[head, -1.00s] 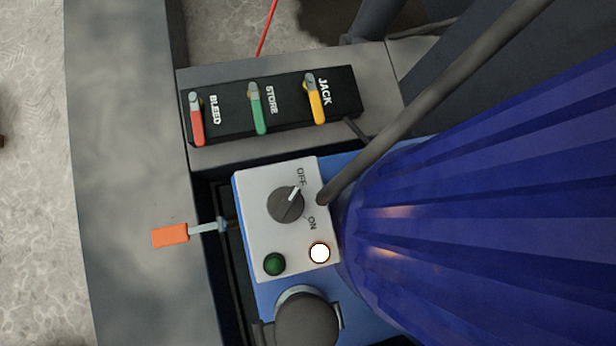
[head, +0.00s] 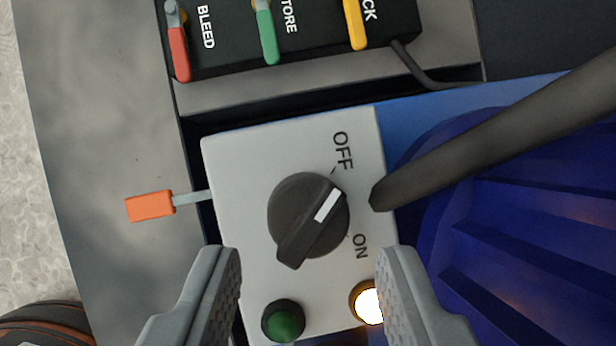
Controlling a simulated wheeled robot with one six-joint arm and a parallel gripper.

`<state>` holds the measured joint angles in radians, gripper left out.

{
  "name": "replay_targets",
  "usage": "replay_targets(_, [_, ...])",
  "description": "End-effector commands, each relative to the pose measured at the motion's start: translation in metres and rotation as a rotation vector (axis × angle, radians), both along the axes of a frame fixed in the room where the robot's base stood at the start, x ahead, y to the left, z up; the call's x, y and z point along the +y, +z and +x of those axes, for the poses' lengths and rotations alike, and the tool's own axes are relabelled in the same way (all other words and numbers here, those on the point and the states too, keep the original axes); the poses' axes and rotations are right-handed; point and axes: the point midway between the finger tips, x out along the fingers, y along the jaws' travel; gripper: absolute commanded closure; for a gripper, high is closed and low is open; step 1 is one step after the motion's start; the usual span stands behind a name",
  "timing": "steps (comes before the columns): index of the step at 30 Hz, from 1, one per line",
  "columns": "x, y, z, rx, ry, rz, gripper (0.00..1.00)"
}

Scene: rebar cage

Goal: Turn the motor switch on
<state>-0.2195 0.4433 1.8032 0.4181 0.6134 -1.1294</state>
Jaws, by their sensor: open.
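The motor switch (head: 308,215) is a dark round knob with a raised grip bar on a light grey box (head: 235,170). Its white mark points up and right, nearer the OFF label (head: 343,150) than straight at the ON label (head: 360,246) below it. My gripper (head: 308,262) is open, with its two grey fingers entering from the bottom, one on each side of the knob's lower end. Nothing is between the fingers. They appear apart from the knob; their height above the box is hard to tell.
A lit white lamp (head: 367,302) and a dark green button (head: 283,320) sit low on the box. A black panel with red (head: 179,55), green (head: 266,38) and yellow (head: 354,24) levers is above. An orange-handled lever (head: 150,206) is left; a thick dark hose (head: 490,140) and blue motor (head: 500,240) are right.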

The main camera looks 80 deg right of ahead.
Motion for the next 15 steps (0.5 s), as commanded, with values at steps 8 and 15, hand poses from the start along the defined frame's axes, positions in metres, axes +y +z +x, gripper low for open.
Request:
replay_targets(8, [0.009,-0.026,0.007,0.0,0.001,0.0,0.6])
replay_targets(15, [0.01,-0.03,0.008,0.0,0.001,0.0,0.6])
